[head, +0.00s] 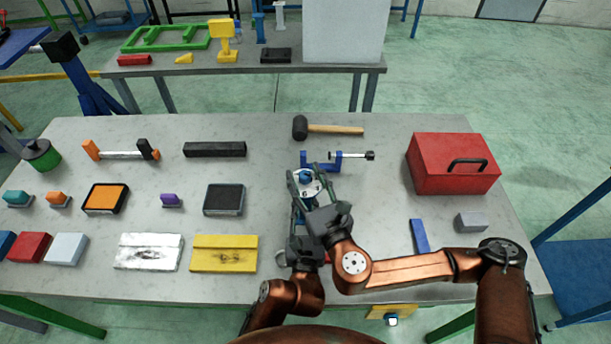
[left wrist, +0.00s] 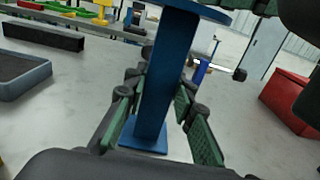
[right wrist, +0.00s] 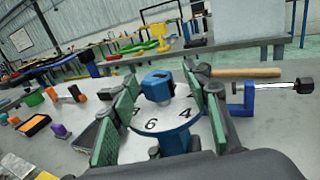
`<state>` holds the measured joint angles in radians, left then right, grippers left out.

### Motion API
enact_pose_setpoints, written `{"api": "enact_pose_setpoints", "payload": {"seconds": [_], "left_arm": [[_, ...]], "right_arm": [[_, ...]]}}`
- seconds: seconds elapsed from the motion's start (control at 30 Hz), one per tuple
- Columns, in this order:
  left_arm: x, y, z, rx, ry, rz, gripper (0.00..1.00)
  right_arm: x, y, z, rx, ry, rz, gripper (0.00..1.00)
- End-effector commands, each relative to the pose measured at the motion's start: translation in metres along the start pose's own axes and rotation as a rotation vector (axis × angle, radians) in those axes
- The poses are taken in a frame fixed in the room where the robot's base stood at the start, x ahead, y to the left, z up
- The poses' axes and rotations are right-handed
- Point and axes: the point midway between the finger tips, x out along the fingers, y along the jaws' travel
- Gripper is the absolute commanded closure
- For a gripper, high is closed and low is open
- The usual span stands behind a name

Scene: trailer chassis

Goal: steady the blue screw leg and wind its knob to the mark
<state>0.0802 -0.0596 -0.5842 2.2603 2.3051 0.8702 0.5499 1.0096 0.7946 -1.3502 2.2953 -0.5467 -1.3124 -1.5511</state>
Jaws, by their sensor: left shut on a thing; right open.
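The blue screw leg (left wrist: 167,75) stands upright on its square base in the left wrist view. On top is a white dial (right wrist: 150,122) with black numbers, 6 and 4 clearest. A blue knob (right wrist: 158,84) sits at its middle; it also shows in the head view (head: 305,176). My left gripper (left wrist: 155,110) is shut on the leg's column below the dial. My right gripper (right wrist: 160,80) is open, with its green-padded fingers either side of the knob, above the dial. I cannot tell which mark the knob points to. The right gripper partly hides the leg in the head view.
A blue clamp (head: 320,160) stands just behind the leg, and a mallet (head: 330,129) lies beyond it. A red toolbox (head: 452,160) is at right. A yellow block (head: 224,252) and a black tray (head: 223,199) lie left. The table between leg and toolbox is mostly clear.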

Motion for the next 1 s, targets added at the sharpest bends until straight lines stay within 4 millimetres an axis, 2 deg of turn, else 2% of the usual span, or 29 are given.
{"api": "enact_pose_setpoints", "payload": {"seconds": [0.23, 0.5, 0.7, 1.0], "left_arm": [[0.000, 0.001, -0.002, 0.002, 0.004, 0.003, 1.00], [0.000, 0.001, -0.002, 0.002, 0.004, 0.003, 1.00], [0.000, 0.001, -0.002, 0.002, 0.003, 0.003, 1.00], [0.000, 0.001, -0.002, 0.001, 0.003, 0.003, 1.00]], "right_arm": [[-0.008, 0.001, -0.001, 0.002, 0.001, 0.002, 0.57], [-0.051, 0.000, -0.001, 0.003, 0.003, 0.001, 0.57], [-0.072, -0.001, -0.001, 0.001, 0.001, 0.000, 0.57], [-0.075, -0.001, 0.000, 0.000, 0.000, 0.000, 0.57]]}}
